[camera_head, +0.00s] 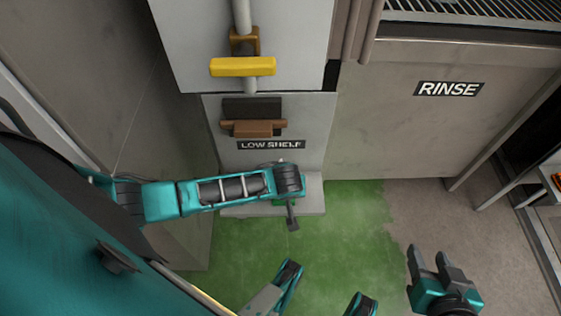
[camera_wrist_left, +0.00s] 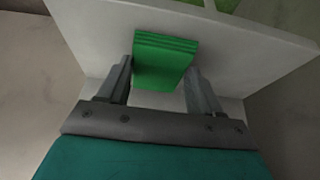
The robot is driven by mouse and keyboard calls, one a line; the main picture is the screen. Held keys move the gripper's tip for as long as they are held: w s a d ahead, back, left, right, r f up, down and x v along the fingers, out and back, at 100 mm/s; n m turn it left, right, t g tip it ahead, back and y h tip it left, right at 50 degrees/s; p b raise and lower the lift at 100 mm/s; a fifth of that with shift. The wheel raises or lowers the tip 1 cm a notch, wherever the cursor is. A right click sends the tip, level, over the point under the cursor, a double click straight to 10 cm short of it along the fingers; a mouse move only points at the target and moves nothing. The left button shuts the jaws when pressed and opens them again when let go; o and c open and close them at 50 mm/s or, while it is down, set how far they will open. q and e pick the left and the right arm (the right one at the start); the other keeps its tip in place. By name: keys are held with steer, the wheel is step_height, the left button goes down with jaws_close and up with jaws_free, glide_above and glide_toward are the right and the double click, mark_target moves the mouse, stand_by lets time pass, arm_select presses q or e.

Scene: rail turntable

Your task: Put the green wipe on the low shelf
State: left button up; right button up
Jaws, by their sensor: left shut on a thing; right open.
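The green wipe (camera_wrist_left: 165,62) is a folded green block between the two fingers of my left gripper (camera_wrist_left: 160,78) in the left wrist view. In the head view only a small green bit of it (camera_head: 279,203) shows beside my left gripper (camera_head: 291,218), mostly hidden by my arm. The low shelf (camera_head: 313,196) is a pale grey ledge under the LOW SHELF label, and its pale surface (camera_wrist_left: 85,25) lies behind the wipe in the wrist view. I cannot tell whether the wipe touches it. My right gripper (camera_head: 435,264) is open and empty, low at the right.
A brown wooden-handled brush (camera_head: 252,128) hangs above the label, with a yellow block (camera_head: 243,67) higher up. A grey cabinet marked RINSE (camera_head: 448,88) stands to the right.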

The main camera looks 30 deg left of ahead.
stand_by(0.3)
arm_select(q)
steer(key=shift+d+f, duration=0.1)
steer(key=shift+f, duration=0.05)
steer(key=o, duration=0.9)
steer(key=shift+o, duration=0.2)
